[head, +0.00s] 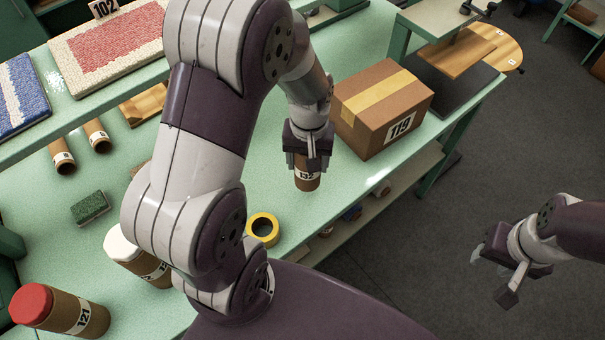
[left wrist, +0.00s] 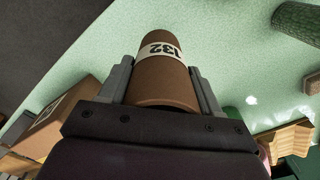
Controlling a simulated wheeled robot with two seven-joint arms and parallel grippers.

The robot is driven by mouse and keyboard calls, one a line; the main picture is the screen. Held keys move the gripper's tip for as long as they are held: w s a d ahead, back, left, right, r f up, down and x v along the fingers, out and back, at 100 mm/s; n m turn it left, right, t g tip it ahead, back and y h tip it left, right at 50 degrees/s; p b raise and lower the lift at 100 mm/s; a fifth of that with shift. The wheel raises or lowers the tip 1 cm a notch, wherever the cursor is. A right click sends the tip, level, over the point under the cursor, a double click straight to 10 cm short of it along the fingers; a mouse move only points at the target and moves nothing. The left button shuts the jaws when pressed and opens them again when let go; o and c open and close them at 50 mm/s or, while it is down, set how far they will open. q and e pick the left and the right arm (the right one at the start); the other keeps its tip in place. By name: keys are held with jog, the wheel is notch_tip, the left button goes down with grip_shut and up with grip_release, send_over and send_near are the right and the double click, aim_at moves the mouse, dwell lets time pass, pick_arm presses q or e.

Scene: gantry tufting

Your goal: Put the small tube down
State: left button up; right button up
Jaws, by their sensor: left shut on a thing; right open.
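A small brown cardboard tube (head: 307,183) with a white label reading 132 is upright in my left gripper (head: 308,160), above the right part of the green table. In the left wrist view the tube (left wrist: 160,82) sits between the two fingers (left wrist: 160,88), which press on its sides. I cannot tell whether its lower end touches the tabletop. My right gripper (head: 505,275) is open and empty, out over the dark floor at the right, away from the table.
A box labelled 119 (head: 382,105) stands close right of the tube. A yellow tape roll (head: 263,229) lies nearer me. Two tubes (head: 62,156), a green sponge (head: 90,208), and a red-capped tube 121 (head: 62,312) are left. Bare green tabletop (head: 345,183) surrounds the held tube.

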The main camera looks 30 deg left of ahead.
aim_at(306, 180)
pick_arm(q)
jog(key=shift+s+d+f, duration=0.2)
jog(key=shift+s+f, duration=0.1)
jog(key=shift+s, duration=0.25)
jog(key=shift+s+d+f, duration=0.15)
jog(key=shift+s+f, duration=0.15)
jog(key=shift+s, duration=0.2)
notch_tip(306, 180, down, 3)
jog(key=shift+w+a+f, duration=0.1)
jog(key=shift+w+f, duration=0.1)
jog(key=shift+f, duration=0.15)
jog(key=shift+s+f, duration=0.15)
jog(key=o, duration=1.1)
jog(key=shift+c, duration=0.2)
